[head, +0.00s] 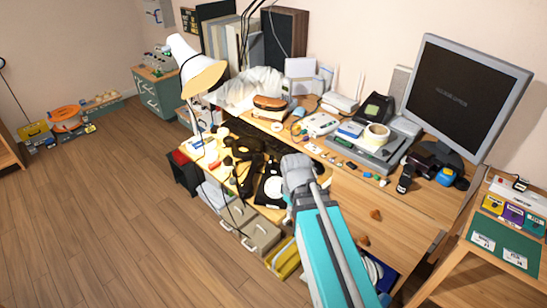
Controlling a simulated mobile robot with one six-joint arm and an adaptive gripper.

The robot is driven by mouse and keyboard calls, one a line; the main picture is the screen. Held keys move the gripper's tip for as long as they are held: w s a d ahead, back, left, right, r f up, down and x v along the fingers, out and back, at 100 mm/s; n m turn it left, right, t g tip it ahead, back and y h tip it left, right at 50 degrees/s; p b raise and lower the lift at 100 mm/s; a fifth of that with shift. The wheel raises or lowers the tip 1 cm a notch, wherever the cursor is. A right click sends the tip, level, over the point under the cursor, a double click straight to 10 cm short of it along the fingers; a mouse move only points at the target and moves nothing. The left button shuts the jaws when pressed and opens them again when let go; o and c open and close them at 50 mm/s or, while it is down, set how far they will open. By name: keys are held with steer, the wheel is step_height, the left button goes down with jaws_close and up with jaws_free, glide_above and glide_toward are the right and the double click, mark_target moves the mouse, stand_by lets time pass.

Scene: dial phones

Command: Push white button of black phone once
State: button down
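A black phone (270,193) with a pale round dial lies near the front edge of the lit desk section, just left of the grey end of my arm. More dark shapes (243,150), perhaps a second phone or part of my gripper, lie to its upper left; they are too small and crowded to tell apart. I cannot make out a white button on the black phone. My arm reaches up from the bottom of the view, and its grey wrist is beside the phone. My gripper's fingers do not show clearly among the dark shapes. I cannot tell whether they touch anything.
A white desk lamp (197,66) leans over the desk's left part. A monitor (466,97), a tape roll (377,135) and several small items crowd the desk's right and back. A side table (500,238) stands at right.

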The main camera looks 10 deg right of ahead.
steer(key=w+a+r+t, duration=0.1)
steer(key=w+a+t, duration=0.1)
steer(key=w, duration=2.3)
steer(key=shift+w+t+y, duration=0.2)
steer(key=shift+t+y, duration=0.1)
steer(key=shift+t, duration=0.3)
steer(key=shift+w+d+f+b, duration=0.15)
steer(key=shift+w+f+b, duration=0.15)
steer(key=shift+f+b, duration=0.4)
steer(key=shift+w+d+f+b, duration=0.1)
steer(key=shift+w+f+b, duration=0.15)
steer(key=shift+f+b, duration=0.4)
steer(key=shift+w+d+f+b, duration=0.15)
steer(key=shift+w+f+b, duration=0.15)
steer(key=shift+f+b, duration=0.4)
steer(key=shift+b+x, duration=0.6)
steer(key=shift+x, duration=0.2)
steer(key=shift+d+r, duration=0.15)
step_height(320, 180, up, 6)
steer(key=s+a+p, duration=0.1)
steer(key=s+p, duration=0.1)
steer(key=p, duration=0.4)
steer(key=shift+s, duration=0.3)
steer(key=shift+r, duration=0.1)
